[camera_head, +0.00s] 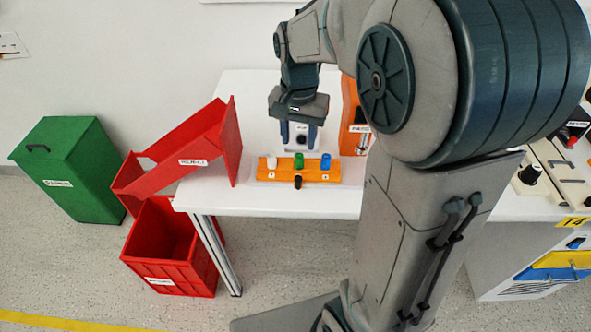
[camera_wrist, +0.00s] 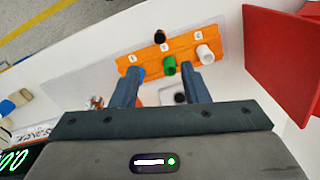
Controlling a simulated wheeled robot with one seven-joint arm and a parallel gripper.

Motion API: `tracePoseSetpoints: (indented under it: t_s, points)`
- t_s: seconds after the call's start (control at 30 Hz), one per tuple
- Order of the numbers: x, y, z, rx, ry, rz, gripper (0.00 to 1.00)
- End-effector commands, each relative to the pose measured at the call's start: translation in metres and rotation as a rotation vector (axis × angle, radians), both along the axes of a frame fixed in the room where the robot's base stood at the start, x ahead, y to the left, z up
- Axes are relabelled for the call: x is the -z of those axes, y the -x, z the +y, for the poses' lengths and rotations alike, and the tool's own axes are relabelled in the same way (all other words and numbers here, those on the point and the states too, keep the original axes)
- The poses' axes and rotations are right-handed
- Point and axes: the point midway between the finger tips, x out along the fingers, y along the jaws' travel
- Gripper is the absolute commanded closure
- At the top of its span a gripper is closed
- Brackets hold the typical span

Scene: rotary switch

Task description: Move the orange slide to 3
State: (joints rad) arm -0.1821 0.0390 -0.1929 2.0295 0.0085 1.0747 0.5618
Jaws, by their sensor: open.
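An orange panel (camera_head: 310,177) lies on the white table, with a white peg (camera_head: 271,162), a green peg (camera_head: 298,160) and a blue peg (camera_head: 325,161) on it. A black knob (camera_head: 298,182) stands at its front edge. My gripper (camera_head: 299,135) is open above and behind the panel. In the wrist view its fingers (camera_wrist: 160,72) point toward the orange panel (camera_wrist: 183,47), near the green peg (camera_wrist: 170,66). The white peg (camera_wrist: 206,54) is right of the fingers, and the black knob (camera_wrist: 160,37) is beyond. The small labels are unreadable.
A red slanted box (camera_head: 222,140) stands left of the panel on the table. An orange unit (camera_head: 350,115) is behind at right. A red bin (camera_head: 170,250) and a green bin (camera_head: 75,170) are on the floor. The table before the panel is clear.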

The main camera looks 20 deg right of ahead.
Motion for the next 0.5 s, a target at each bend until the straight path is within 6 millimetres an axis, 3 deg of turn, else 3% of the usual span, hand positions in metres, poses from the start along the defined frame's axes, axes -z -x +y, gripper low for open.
tracePoseSetpoints:
  t_s: [0.5]
  points:
    - [0.099,0.001,0.0,0.0,0.0,0.005,0.59]
